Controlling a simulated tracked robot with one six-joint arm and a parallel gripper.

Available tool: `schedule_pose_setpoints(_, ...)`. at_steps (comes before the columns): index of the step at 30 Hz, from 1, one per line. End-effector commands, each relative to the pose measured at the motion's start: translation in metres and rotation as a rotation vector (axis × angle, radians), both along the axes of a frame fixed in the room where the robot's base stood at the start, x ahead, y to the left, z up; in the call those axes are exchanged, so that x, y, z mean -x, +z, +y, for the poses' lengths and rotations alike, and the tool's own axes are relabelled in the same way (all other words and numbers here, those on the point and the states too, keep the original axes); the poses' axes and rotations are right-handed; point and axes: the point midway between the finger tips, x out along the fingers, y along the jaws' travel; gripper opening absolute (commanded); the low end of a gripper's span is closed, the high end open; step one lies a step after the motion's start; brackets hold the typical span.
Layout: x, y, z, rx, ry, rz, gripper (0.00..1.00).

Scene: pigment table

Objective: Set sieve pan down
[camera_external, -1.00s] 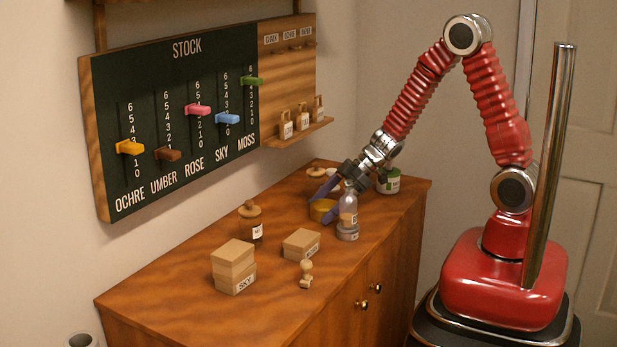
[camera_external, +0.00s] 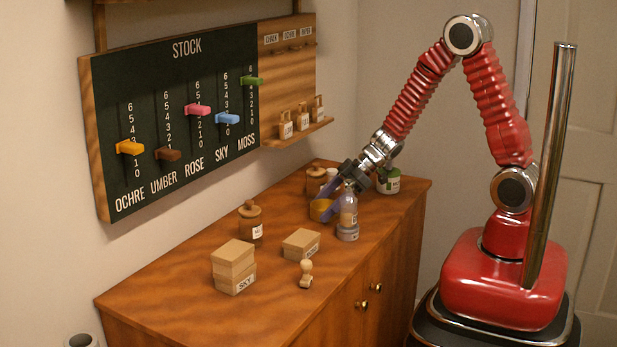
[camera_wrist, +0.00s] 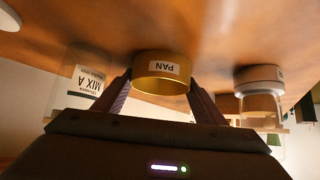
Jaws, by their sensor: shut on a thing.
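The sieve pan (camera_wrist: 161,84) is a short yellow-gold ring with a white label reading PAN. In the wrist view it sits between the two purple fingers of my gripper (camera_wrist: 160,92), which is shut on it. In the outside view the pan (camera_external: 320,210) shows partly behind my gripper (camera_external: 326,207), low over the back right part of the wooden cabinet top (camera_external: 190,272). I cannot tell whether the pan touches the wood.
A clear jar (camera_external: 348,212) on a grey base stands close to the gripper on the right. A MIX A jar (camera_wrist: 88,82) is on the pan's other side. A white-green jar (camera_external: 389,181), wooden-lidded jar (camera_external: 250,222), boxes (camera_external: 233,266) and stamp (camera_external: 306,274) stand around; the front left is clear.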

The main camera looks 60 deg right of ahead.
Motion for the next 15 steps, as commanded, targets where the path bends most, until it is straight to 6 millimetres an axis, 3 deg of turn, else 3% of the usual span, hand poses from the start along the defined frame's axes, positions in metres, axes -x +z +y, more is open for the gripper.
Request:
schedule_pose_setpoints(8, 0.000, 0.002, 0.000, 0.000, 0.001, -0.001, 0.35)
schedule_pose_setpoints(15, -0.001, 0.018, 0.000, -0.001, 0.001, -0.004, 0.35)
